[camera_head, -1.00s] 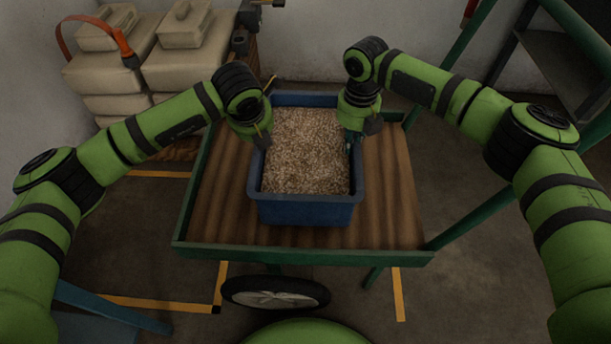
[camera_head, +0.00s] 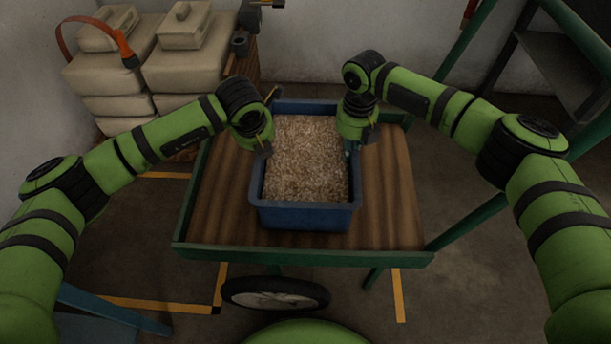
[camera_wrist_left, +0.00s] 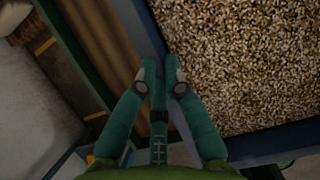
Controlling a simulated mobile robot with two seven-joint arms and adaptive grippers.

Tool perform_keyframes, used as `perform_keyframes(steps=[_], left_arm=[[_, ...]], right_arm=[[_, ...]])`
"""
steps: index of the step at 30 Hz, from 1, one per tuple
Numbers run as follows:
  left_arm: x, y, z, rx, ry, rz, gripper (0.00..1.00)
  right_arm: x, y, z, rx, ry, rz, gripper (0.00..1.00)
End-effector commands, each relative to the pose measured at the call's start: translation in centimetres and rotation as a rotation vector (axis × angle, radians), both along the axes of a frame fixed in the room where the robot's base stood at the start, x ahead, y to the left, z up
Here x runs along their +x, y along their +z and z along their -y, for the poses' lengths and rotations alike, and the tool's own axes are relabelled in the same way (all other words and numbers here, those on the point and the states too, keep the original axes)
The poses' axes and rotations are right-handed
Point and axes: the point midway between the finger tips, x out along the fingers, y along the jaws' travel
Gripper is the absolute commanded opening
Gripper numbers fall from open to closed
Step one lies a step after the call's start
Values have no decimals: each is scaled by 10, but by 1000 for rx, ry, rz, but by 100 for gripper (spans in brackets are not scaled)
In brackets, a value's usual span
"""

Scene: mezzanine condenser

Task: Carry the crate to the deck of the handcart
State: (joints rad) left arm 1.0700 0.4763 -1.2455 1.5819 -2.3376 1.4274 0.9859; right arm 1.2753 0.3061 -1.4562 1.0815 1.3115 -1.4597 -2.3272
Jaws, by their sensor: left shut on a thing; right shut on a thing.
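The blue crate (camera_head: 305,218), full of light brown pellets (camera_head: 306,160), is over the middle of the wooden deck (camera_head: 392,190) of the green-edged handcart. It looks level; I cannot tell whether its base touches the deck. My left gripper (camera_head: 264,147) is shut on the crate's left wall. In the left wrist view my left gripper (camera_wrist_left: 162,80) has its fingers close together at that wall, with pellets to the right and the deck (camera_wrist_left: 103,35) to the left. My right gripper (camera_head: 353,147) is shut on the crate's right wall, its fingertips partly hidden.
Stacked pale sacks or containers (camera_head: 150,65) stand at the back left. A dark shelf with green posts (camera_head: 560,65) stands at the right. The cart's wheel (camera_head: 275,293) shows below its near edge. Bare deck shows on both sides of the crate.

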Motion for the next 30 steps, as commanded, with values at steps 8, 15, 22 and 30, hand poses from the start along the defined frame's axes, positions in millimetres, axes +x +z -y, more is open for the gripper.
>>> perform_keyframes(steps=[8,15,22,30], left_arm=[[0,-11,0,1,0,1,14],[0,-11,0,0,0,1,34],[0,-10,0,0,0,1,34],[-4,2,0,-2,-2,2,34]], right_arm=[[0,-11,0,-1,0,1,14],[0,-11,0,-1,0,1,34],[0,-10,0,-1,0,1,34],[0,-10,0,0,0,1,34]])
